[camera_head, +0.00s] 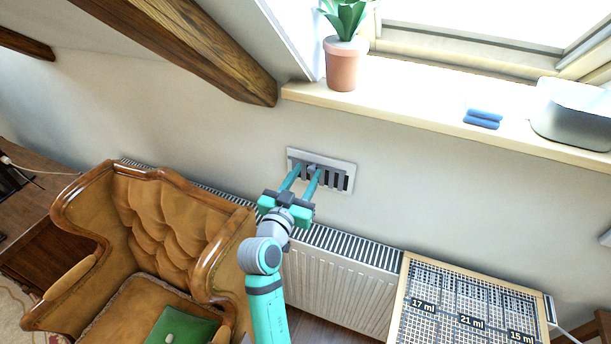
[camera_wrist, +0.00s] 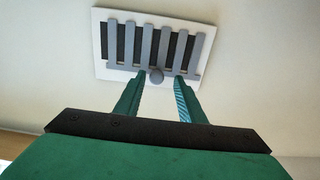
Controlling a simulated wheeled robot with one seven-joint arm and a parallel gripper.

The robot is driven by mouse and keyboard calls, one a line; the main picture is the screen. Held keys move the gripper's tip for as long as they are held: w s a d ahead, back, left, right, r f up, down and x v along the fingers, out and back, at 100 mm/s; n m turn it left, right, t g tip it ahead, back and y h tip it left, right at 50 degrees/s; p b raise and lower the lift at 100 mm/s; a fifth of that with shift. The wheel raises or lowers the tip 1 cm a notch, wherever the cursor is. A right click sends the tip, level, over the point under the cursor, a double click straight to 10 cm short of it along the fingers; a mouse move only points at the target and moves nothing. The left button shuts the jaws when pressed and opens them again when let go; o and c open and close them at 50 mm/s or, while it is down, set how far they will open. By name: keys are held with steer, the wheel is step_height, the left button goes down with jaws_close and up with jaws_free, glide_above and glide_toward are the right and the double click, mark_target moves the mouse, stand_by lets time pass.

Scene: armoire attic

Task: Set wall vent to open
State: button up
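The wall vent (camera_head: 347,176) is a light plate with vertical slots, set in the wall under the window sill. My gripper (camera_head: 307,172) reaches up to the vent from below. Whether the fingertips touch the vent plate cannot be told.
A radiator (camera_head: 335,285) runs along the wall below the vent. A brown tufted armchair (camera_head: 165,225) stands at left. The sill (camera_head: 410,110) above holds a potted plant (camera_head: 343,66), blue folded cloths (camera_head: 482,118) and a metal bin (camera_head: 575,112). A wooden beam (camera_head: 190,45) slopes down at upper left.

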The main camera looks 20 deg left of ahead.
steer(key=shift+s, duration=0.1)
steer(key=s+a, duration=0.1)
steer(key=s, duration=0.9)
steer(key=shift+s+a, duration=0.15)
steer(key=shift+s, duration=0.25)
